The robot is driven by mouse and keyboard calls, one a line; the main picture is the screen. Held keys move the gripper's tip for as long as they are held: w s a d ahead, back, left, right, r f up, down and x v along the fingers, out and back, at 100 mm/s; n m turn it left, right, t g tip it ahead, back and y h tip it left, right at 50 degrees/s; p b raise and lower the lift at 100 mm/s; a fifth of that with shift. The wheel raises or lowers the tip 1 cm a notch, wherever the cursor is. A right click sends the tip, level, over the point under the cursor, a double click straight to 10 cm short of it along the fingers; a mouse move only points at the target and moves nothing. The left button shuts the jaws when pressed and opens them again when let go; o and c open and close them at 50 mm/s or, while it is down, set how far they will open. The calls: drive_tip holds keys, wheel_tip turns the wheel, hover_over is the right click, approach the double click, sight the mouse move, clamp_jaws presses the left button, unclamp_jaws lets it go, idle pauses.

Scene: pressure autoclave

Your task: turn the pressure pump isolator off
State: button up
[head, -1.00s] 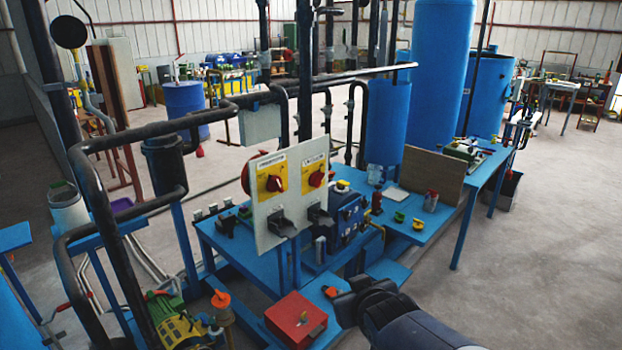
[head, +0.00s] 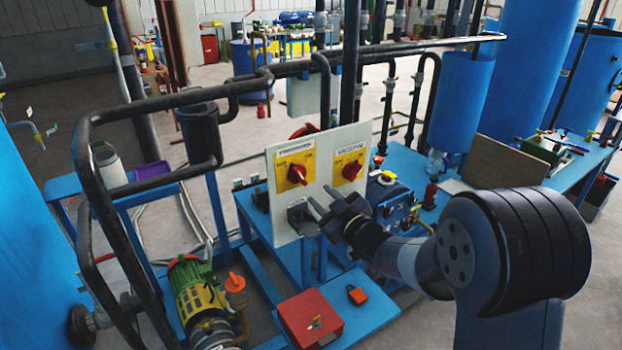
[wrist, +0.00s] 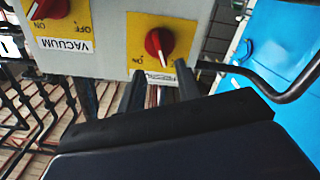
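An upright pale panel (head: 320,165) carries two red rotary knobs on yellow plates. The left one, labelled PRESSURE, is the pressure pump isolator knob (head: 297,174); its handle sits tilted. It also shows upside down in the wrist view (wrist: 158,44). The right one is the VACUUM knob (head: 351,171), partly seen at the upper left of the wrist view (wrist: 46,8). My gripper (head: 318,203) is open and empty in front of the panel, below and right of the pressure knob in the head view. In the wrist view its fingers (wrist: 158,88) point toward that knob, one each side, apparently apart from it.
A black pipe frame (head: 85,180) stands at the left, with a green and yellow motor (head: 195,290) beneath. A blue bench extends behind the panel.

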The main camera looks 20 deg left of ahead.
sight(303, 180)
drive_tip(key=p+x, duration=0.2)
drive_tip(key=x, duration=0.6)
drive_tip(key=shift+w+a, duration=0.1)
drive_tip(key=shift+w, duration=0.1)
clamp_jaws()
